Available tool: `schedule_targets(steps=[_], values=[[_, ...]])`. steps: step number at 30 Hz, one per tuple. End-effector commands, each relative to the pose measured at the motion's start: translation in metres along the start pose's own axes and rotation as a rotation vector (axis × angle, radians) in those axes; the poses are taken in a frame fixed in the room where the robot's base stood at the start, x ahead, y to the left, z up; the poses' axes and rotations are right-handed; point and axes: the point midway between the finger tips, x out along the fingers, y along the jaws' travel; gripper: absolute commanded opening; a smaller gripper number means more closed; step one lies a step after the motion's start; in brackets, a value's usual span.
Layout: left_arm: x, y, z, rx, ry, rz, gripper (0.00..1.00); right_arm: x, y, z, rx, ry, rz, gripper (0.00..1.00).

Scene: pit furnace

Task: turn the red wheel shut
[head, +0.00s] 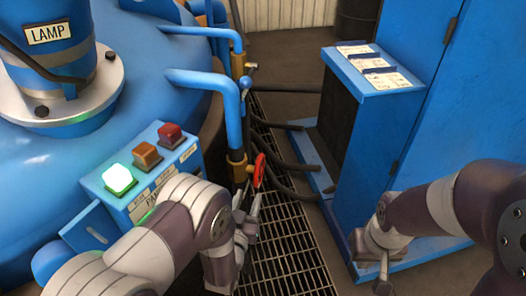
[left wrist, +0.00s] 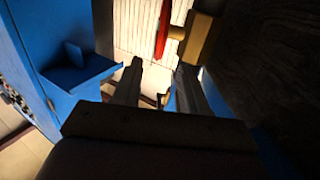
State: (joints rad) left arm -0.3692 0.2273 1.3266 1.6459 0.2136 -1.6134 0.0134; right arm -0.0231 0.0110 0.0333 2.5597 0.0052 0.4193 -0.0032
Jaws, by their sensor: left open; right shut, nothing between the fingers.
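The red wheel (head: 259,170) is seen nearly edge-on in the head view, on a brass valve (head: 237,168) at the lower end of a blue pipe. My left gripper (head: 254,206) is open just below the wheel, apart from it as far as I can tell. In the left wrist view the wheel (left wrist: 162,30) appears as a thin red strip beside the brass fitting (left wrist: 197,38), beyond the two fingertips (left wrist: 158,75). Nothing is between the fingers. My right gripper (head: 383,272) is shut and empty at the lower right, far from the wheel.
A blue panel box (head: 135,185) with a green-lit button, an orange one and a red one stands left of the valve. The blue furnace is behind it. A blue cabinet (head: 370,130) with labels on top stands right. Dark hoses cross the floor grating (head: 290,250).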

Motion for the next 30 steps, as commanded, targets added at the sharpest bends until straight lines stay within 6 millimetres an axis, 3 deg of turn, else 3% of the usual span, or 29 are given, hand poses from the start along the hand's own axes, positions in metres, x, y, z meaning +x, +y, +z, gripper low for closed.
schedule_targets(steps=[2,12,15,19,27,30], values=[[0.008,0.001,-0.001,0.0,0.019,0.0,0.43,0.002,0.0,0.0,0.0,0.0,0.0,0.0],[0.091,0.0,-0.001,0.0,0.018,0.0,0.43,0.014,0.0,0.002,0.0,0.0,0.0,0.0],[0.108,0.0,-0.001,0.001,0.016,0.0,0.43,0.016,0.0,0.002,0.0,0.0,0.0,0.0],[0.12,0.001,-0.002,0.001,0.015,0.001,0.43,0.017,0.0,0.002,0.0,0.0,0.0,0.0],[0.123,0.0,-0.003,0.001,0.014,0.001,0.43,0.016,0.0,0.002,0.0,0.0,0.0,0.0],[0.123,0.0,-0.003,0.001,0.014,0.001,0.1,0.016,0.0,0.002,0.0,0.0,0.0,0.0]])
